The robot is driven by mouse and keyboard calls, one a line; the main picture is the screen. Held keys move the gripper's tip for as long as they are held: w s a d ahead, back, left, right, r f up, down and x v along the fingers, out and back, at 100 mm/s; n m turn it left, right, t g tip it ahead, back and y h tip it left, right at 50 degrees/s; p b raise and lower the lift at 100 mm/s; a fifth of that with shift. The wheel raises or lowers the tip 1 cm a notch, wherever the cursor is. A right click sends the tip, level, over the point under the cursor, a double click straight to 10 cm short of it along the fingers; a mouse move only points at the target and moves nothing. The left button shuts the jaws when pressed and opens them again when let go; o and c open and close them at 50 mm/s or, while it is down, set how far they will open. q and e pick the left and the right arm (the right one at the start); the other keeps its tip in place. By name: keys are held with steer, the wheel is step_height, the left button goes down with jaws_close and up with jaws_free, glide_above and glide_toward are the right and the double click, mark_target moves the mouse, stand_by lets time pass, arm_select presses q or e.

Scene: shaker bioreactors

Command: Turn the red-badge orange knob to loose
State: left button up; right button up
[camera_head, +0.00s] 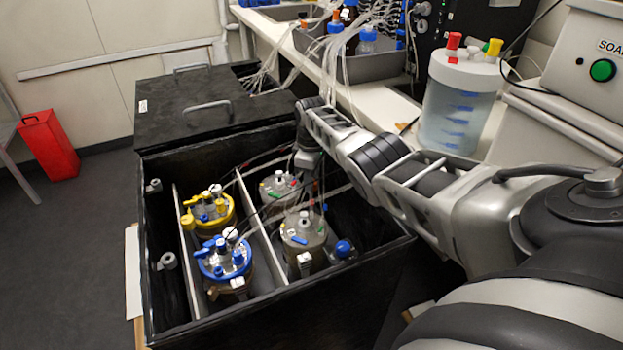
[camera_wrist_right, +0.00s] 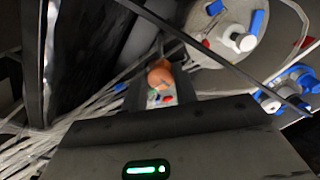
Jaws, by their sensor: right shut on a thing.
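The orange knob (camera_wrist_right: 159,74) shows in the right wrist view, between the fingers of my right gripper (camera_wrist_right: 160,84). A small red patch (camera_wrist_right: 168,98) and a bit of green lie just below it; I cannot tell for sure that the red is its badge. My right gripper is shut on the knob. In the head view my right gripper (camera_head: 310,168) reaches down into the open black box, near the grey-lidded vessels. There the knob is hidden or too small to make out. I cannot tell which way the knob is turned. My left gripper is not in view.
The black box (camera_head: 277,309) holds a yellow-lidded vessel (camera_head: 208,210), a blue-lidded vessel (camera_head: 224,260), a rear grey-lidded vessel (camera_head: 279,187) and a front one (camera_head: 303,238). Thin tubes and cables run around the gripper. A clear jug (camera_head: 459,105) stands on the bench at right.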

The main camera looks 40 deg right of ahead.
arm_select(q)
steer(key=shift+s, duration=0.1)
arm_select(e)
steer(key=shift+n, duration=0.6)
steer(key=o, duration=1)
steer(key=shift+c, duration=0.2)
steer(key=shift+r, duration=0.15)
step_height(320, 180, up, 6)
steer(key=shift+p, duration=1.1)
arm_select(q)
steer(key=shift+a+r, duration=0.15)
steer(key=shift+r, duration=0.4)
arm_select(e)
step_height(320, 180, up, 10)
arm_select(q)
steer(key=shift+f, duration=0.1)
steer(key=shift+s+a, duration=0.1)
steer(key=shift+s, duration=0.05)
arm_select(e)
steer(key=shift+f, duration=0.2)
